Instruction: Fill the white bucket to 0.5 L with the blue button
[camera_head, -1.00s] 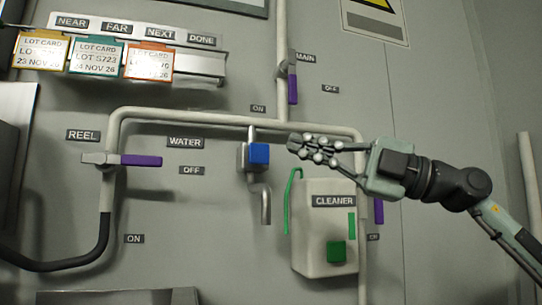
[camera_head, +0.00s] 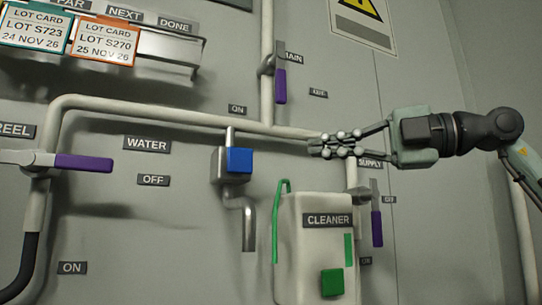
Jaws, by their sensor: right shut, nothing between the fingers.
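The blue button (camera_head: 239,161) sits on the front of a metal tap on the wall, with the WATER label (camera_head: 147,144) to its left. The tap's spout (camera_head: 248,222) bends down below it. My right gripper (camera_head: 313,146) is shut and empty. It points left, to the right of the blue button and apart from it, above the cleaner container. The white bucket is not in view. My left gripper is not in view.
A white CLEANER container (camera_head: 315,240) with a green button (camera_head: 332,282) and green hose is below my right gripper. Purple-handled valves are at the left (camera_head: 84,163), top (camera_head: 281,86) and right (camera_head: 377,228). Lot cards (camera_head: 105,42) hang top left.

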